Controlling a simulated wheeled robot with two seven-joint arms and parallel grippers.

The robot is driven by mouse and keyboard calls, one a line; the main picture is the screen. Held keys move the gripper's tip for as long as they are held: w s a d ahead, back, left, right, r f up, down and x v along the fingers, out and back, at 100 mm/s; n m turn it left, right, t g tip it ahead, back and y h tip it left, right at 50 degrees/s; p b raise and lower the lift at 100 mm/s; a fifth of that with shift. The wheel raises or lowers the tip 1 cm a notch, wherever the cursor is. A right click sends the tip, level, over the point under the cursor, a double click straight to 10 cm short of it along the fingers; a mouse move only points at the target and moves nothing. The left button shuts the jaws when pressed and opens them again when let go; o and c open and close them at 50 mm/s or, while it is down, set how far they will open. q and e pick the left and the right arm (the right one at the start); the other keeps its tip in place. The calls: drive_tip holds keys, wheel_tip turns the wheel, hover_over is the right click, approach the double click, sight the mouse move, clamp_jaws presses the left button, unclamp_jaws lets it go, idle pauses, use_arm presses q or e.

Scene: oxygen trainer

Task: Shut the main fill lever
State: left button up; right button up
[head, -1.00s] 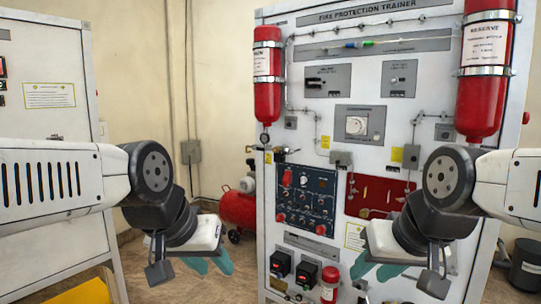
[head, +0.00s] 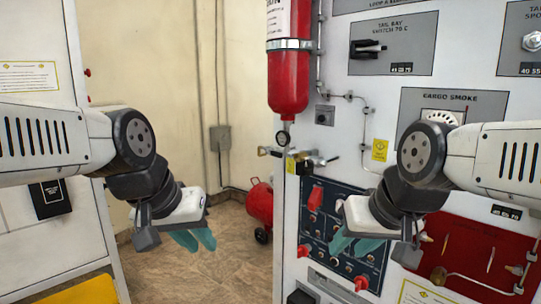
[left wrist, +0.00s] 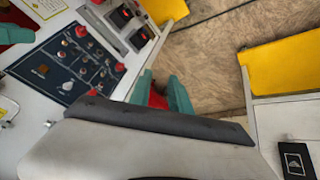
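A brass valve with a dark lever handle (head: 322,160) sits on the panel's left edge, just under the gauge of the red bottle (head: 288,85). It may be the main fill lever; no label can be read. My left gripper (head: 195,240) is to the left of the panel, lower than the valve, its teal fingers apart and empty. In the left wrist view its fingers (left wrist: 162,92) show a gap between them. My right gripper (head: 352,246) is in front of the dark blue switch panel, fingers apart and empty. It partly hides that panel.
The blue switch panel (head: 375,222) has red guarded switches. A red panel with pipes (head: 470,255) is to its right. A red compressor tank (head: 260,205) stands on the floor behind. A white cabinet (head: 35,100) stands at left.

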use_arm(q)
drive_tip(key=w+d+r+g+h, duration=0.2)
drive_tip(key=w+d+g+h, duration=0.3)
drive_tip(key=w, duration=0.4)
drive_tip(key=h, duration=1)
approach(275, 155)
drive_tip(key=shift+g, duration=0.3)
drive_tip(key=d, duration=0.8)
drive_tip(key=shift+w+f, duration=0.1)
clamp_jaws()
